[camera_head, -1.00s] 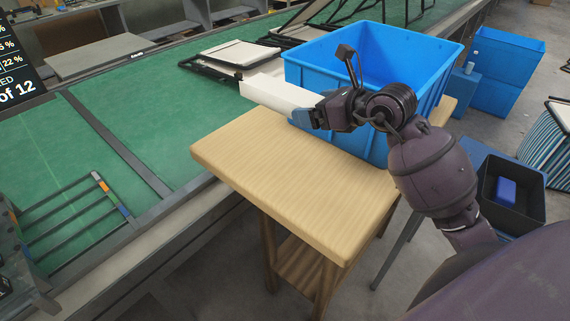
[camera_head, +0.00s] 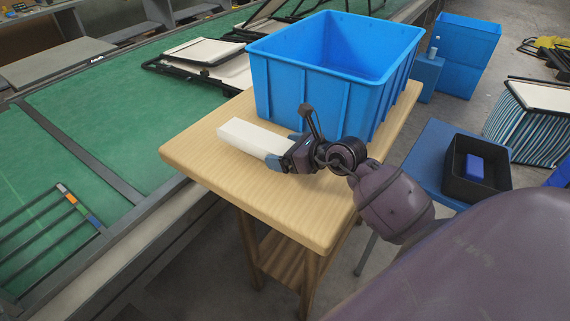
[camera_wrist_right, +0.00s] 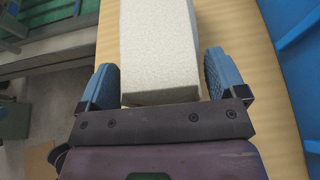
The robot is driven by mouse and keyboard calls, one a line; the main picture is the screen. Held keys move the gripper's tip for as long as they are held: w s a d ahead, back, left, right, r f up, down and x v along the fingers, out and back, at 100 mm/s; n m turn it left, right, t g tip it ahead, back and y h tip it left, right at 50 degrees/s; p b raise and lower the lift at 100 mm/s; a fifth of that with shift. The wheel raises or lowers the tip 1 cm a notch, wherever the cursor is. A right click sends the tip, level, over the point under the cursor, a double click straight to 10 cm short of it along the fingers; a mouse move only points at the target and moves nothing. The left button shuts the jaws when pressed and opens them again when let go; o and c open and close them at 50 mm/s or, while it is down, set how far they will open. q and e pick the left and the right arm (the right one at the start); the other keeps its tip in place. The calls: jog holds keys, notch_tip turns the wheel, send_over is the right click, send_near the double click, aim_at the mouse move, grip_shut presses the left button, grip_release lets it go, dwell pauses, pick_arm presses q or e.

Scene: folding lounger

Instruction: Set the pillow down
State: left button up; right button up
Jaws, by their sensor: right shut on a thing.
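The pillow (camera_head: 248,137) is a long white block in the head view, over the wooden table (camera_head: 200,165) in front of the blue crate. It lies flat and very low over the tabletop; I cannot tell whether its underside touches the wood. My right gripper (camera_head: 284,150) is shut on the pillow's near right end, with one blue finger on each side. The wrist view shows the pillow (camera_wrist_right: 158,50) with its pale patterned surface between the fingers (camera_wrist_right: 160,82). My left gripper is not in view.
The big blue crate (camera_head: 270,90) stands on the table's back part, close behind the pillow. Bare tabletop is free at the front and left. A green conveyor (camera_head: 60,130) with lounger frames (camera_head: 205,52) runs along the left. A black bin (camera_head: 490,190) stands at the right.

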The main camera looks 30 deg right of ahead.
jog(key=shift+f, duration=2.1)
jog(key=shift+f+b, duration=0.15)
jog(key=shift+b, duration=0.15)
jog(key=o, duration=0.7)
